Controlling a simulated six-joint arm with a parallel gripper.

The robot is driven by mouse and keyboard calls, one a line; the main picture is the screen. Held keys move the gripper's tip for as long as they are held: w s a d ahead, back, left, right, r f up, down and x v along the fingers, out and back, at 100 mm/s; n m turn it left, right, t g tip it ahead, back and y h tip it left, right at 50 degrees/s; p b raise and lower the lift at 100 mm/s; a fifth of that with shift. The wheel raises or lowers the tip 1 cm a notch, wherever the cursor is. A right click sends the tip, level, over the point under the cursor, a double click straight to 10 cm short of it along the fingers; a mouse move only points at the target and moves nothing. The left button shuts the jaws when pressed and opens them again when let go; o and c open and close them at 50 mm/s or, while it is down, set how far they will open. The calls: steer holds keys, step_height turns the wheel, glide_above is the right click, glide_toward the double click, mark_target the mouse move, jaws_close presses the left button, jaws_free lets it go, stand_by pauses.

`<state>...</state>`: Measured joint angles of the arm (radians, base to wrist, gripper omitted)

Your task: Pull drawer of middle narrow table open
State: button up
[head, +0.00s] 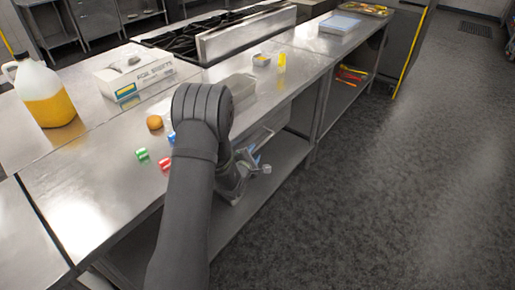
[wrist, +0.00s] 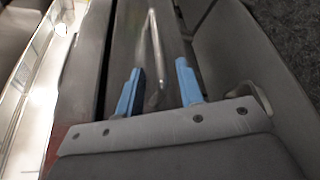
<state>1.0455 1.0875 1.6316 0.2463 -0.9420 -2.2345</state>
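The middle narrow table (head: 100,175) is a long steel table with a shelf below. Its drawer (head: 268,130) is under the top's front edge, partly hidden behind my arm. My gripper (head: 258,163) is low in front of the drawer, above the lower shelf. In the wrist view its two blue fingertips (wrist: 158,88) are apart, one on each side of the drawer's metal bar handle (wrist: 153,62). There are visible gaps between the handle and the fingers. A dark gap runs beside the drawer front (wrist: 127,40); I cannot tell how far the drawer is out.
On the tabletops are a jug of orange liquid (head: 45,92), a white box (head: 146,70), a bun (head: 155,122), small red and green items and a yellow item (head: 282,62). The lower shelf (head: 285,155) juts below the drawer. The floor (head: 400,190) at right is clear.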

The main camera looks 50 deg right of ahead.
mark_target(256, 150)
steer(key=shift+x, duration=2.5)
jaws_close()
